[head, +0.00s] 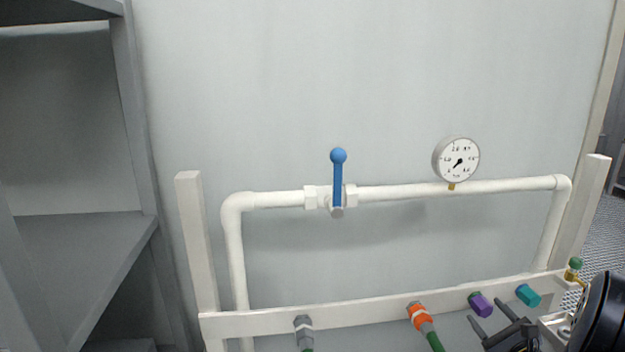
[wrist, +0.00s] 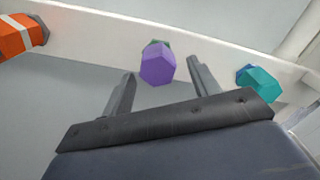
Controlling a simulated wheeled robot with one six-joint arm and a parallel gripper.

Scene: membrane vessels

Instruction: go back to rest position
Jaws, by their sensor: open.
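My gripper (head: 494,330) is at the lower right of the head view, in front of the white rail and just below the purple cap (head: 480,304). In the wrist view my gripper (wrist: 162,82) has its two dark fingers spread apart. The purple cap (wrist: 157,65) shows between the fingertips there, with a bit of green behind it. Nothing visible is held, and whether the fingers touch the cap is not clear. A teal cap (head: 528,295) sits to the right on the same rail, and it also shows in the wrist view (wrist: 258,80).
A white pipe frame carries a blue-handled valve (head: 338,180) with its handle upright and a round gauge (head: 457,160). The white rail (head: 370,309) holds a grey fitting (head: 304,333) and an orange fitting (head: 419,317) with a green hose. Grey shelves (head: 85,240) stand at left.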

